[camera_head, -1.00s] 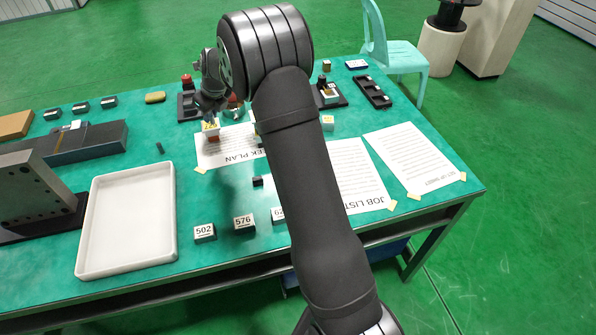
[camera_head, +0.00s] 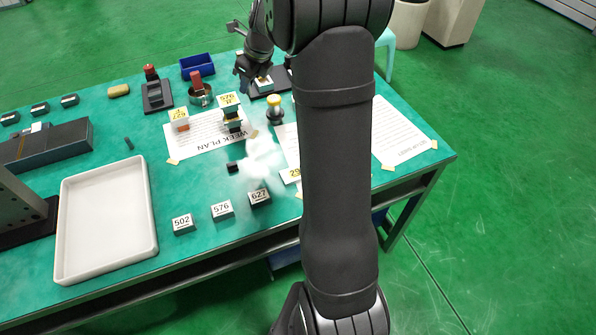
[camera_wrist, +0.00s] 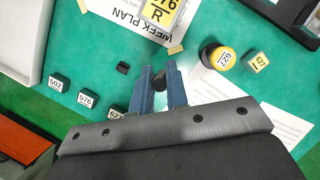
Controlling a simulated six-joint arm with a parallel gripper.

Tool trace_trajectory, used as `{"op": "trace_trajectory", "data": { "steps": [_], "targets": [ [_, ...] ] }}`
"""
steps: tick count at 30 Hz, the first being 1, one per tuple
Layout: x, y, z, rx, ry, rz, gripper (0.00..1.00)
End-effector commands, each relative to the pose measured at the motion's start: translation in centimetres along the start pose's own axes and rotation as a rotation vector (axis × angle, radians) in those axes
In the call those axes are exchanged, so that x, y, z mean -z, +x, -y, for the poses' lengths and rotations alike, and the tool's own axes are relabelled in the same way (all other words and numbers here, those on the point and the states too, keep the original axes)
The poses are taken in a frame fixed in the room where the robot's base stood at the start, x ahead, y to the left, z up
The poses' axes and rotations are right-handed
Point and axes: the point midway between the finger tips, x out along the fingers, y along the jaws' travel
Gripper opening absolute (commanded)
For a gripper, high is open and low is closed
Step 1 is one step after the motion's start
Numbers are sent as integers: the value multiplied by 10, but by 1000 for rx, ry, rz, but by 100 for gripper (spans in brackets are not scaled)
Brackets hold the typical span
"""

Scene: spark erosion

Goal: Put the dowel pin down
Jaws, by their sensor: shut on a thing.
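The pin in the jaws cannot be made out there. A similar small dark pin (camera_head: 129,143) lies on the green table left of the week plan sheet.
A white tray (camera_head: 67,235) is at the left front. Numbered blocks (camera_head: 222,210) line the front edge. A whitish haze (camera_head: 261,158) blurs part of the table.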

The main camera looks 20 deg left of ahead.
Motion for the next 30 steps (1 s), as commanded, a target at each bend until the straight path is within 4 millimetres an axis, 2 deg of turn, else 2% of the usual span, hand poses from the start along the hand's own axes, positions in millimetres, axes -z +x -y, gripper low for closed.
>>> {"op": "trace_trajectory", "data": {
  "steps": [1, 7, 12, 15, 21, 25, 27, 30],
  "targets": [
    [24, -12, 5, 2, 5, 0, 0],
    [109, -47, 4, -7, -15, 1, 0],
    [177, -72, -12, -12, -31, 1, 0],
    [209, -83, -26, -16, -39, 1, 0],
    [252, -96, -50, -21, -52, 1, 0],
    [271, -101, -64, -24, -58, 1, 0],
    [274, -84, -63, -31, -60, 0, 0],
    [280, -71, -63, -29, -59, 0, 0]
  ]
}}
